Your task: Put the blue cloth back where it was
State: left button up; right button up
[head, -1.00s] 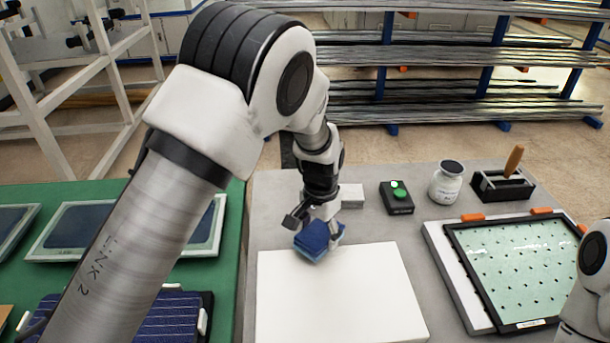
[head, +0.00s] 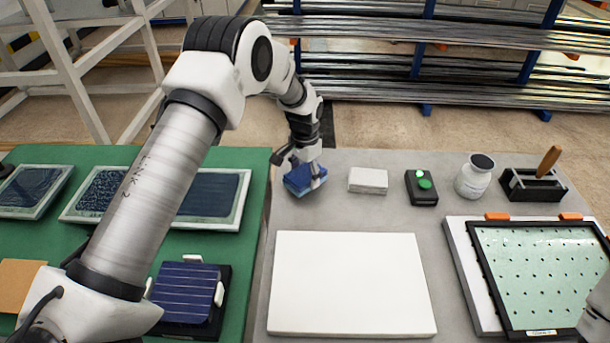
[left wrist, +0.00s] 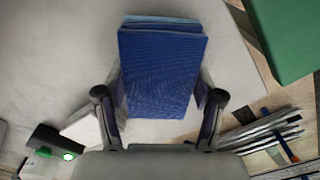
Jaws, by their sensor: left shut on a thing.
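The blue cloth (head: 309,180) is a folded stack with a lighter layer at one edge. My left gripper (head: 306,172) is shut on it, at the back left of the grey table. In the left wrist view the blue cloth (left wrist: 160,75) sits between the two fingers of my left gripper (left wrist: 160,105), with grey table surface around it. I cannot tell whether the cloth touches the table. My right gripper is not in view; only a bit of my right arm shows at the lower right edge.
A white board (head: 350,285) lies in front. The green table (head: 240,250) adjoins at the left.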

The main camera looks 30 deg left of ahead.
pick_arm(q)
jog(key=shift+f, duration=0.7)
jog(key=shift+w+f, duration=0.2)
jog(key=shift+f, duration=0.05)
jog(key=shift+s+f, duration=0.1)
jog(key=o, duration=1.1)
